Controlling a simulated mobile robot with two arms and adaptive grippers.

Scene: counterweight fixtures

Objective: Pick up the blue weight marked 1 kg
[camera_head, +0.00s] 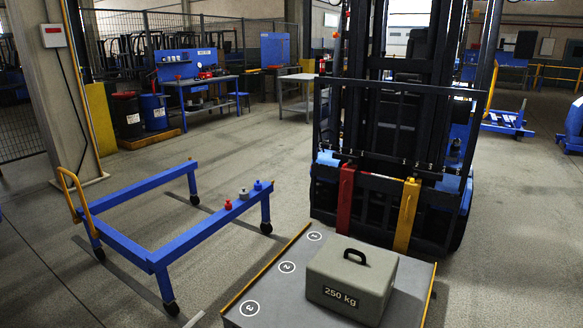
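A small blue weight (258,185) stands on the right-hand rail of a blue wheeled frame (208,232), near the rail's far end. A small grey weight (244,194) and a small red weight (228,204) stand beside it in a row, nearer to me. All three are upright. Any marking on them is too small to read. Neither of my grippers is in view.
A grey platform (262,281) with circles numbered 1, 2 and 3 bears a large grey block (352,279) marked 250 kg. A forklift (395,140) with a red fork and a yellow fork stands behind it. Open floor (260,140) lies beyond the frame.

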